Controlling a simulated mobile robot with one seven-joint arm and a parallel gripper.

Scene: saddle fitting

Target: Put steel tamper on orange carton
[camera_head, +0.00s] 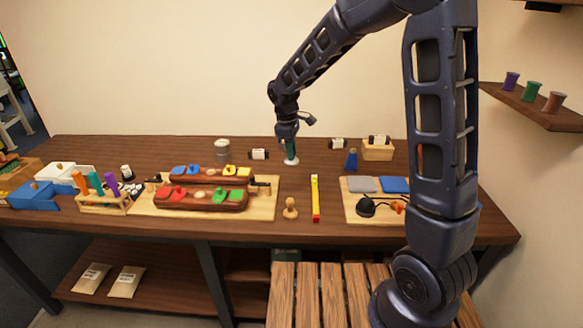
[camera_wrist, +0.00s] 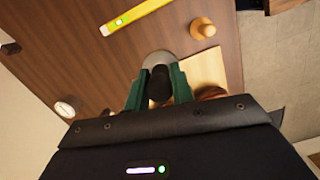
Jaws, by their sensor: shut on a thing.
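My gripper (camera_head: 290,150) is above the back middle of the table, pointing down. In the wrist view its green fingers (camera_wrist: 160,90) are shut on the dark handle of the steel tamper (camera_wrist: 159,58), whose round grey base shows beyond the fingertips. In the head view the tamper's pale base (camera_head: 291,162) shows just under the fingers; I cannot tell its exact height over the table. An orange sliver (camera_head: 420,157) shows at the right, mostly hidden behind my arm; it may be the orange carton, but I cannot tell.
A yellow level (camera_head: 315,198) and a wooden knob (camera_head: 290,208) lie in front of the gripper. A board with coloured blocks (camera_head: 260,211) is at the left. A blue bottle (camera_head: 351,160), a wooden box (camera_head: 378,152) and another board (camera_head: 352,214) are at the right.

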